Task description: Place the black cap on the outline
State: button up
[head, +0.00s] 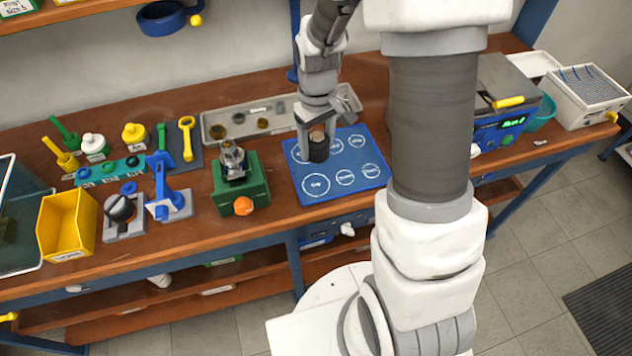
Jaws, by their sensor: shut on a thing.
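My gripper (318,132) is shut on the black cap (318,151), a dark cylinder. It holds the cap over the upper left part of the blue mat (375,184). The mat has several white circle outlines with small labels. A large outline (316,184) at the mat's front left carries a label that looks like "Cap"; it is empty and lies nearer the table's front edge than the cap. My gripper and the cap hide part of the back left outlines. I cannot tell whether the cap touches the mat.
A green block (255,183) with a metal regulator body (233,160) stands left of the mat. A grey tray (222,117) with small parts lies behind. A yellow bin (67,222) and tools stand at the left. A blue-fronted device (503,125) is at the right.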

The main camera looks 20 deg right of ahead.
aim_at(316, 161)
jog(key=s+d+r+n+b, duration=0.25)
jog(key=s+n+b, duration=0.25)
jog(key=s+n, duration=1.1)
jog(key=w+a+f+n, duration=0.1)
jog(key=w+f, duration=0.1)
jog(key=w, duration=0.2)
jog(key=w+a+f+n+b, duration=0.1)
jog(key=w+f, duration=0.1)
jog(key=w, duration=0.3)
jog(key=w+a+f, duration=0.1)
jog(key=w+f, duration=0.2)
jog(key=w, duration=0.1)
jog(key=shift+w+a+f+n, duration=0.1)
jog(key=shift+w+a+n, duration=0.05)
jog(key=shift+w+n, duration=0.25)
jog(key=shift+f+b, duration=0.45)
jog(key=shift+f, duration=1.6)
jog(key=shift+f, duration=0.2)
jog(key=o, duration=1.4)
